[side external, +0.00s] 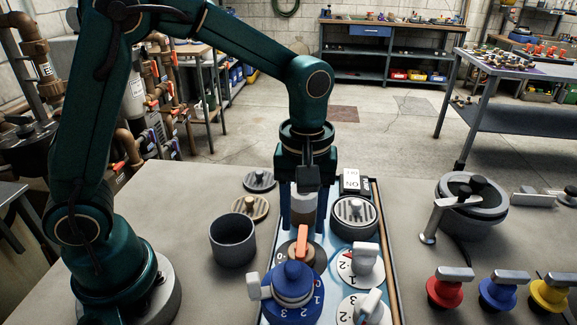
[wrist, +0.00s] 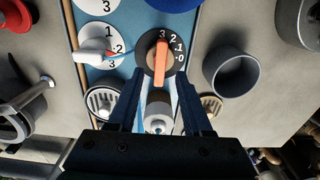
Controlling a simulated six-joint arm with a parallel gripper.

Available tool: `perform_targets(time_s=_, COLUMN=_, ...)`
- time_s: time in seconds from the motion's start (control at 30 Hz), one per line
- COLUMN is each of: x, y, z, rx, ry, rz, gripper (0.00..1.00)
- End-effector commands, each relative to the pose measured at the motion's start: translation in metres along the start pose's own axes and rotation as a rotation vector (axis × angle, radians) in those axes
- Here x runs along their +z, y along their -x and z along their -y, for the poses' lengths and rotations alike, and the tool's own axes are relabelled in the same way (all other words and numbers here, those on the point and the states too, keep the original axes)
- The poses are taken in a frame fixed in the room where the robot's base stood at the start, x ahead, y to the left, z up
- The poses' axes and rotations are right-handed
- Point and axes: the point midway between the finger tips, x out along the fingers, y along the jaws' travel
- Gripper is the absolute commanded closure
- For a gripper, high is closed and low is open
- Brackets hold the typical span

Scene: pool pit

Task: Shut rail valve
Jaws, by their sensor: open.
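No label reading "rail valve" can be made out. A dark round dial with an orange bar handle (side external: 302,245) stands on the blue panel; in the wrist view the orange handle (wrist: 160,58) has its far end near the 3 of a 0-to-3 scale. My gripper (side external: 304,222) is open just behind this dial in the side view, pointing down. In the wrist view its fingers (wrist: 160,92) are spread, with the handle ahead of their tips. A pale cylinder (wrist: 158,118) shows between the fingers; I cannot tell whether they touch it.
White-handled dials (side external: 362,262) and a large blue dial (side external: 292,285) crowd the panel's front. A grey cup (side external: 232,240) stands left of it. A ribbed round cap (side external: 354,217) is close right of my gripper. Red, blue and yellow knobs (side external: 498,293) line the right front.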

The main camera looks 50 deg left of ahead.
Motion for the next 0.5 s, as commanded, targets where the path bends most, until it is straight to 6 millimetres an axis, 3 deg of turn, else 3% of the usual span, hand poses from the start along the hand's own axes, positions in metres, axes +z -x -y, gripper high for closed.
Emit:
perform_targets(time_s=0.23, x=0.000, y=-0.031, z=0.001, rx=-0.003, ry=0.000, rz=0.002, gripper=0.50)
perform_targets(time_s=0.5, x=0.000, y=-0.041, z=0.001, rx=0.001, ry=0.000, rz=-0.001, gripper=0.50)
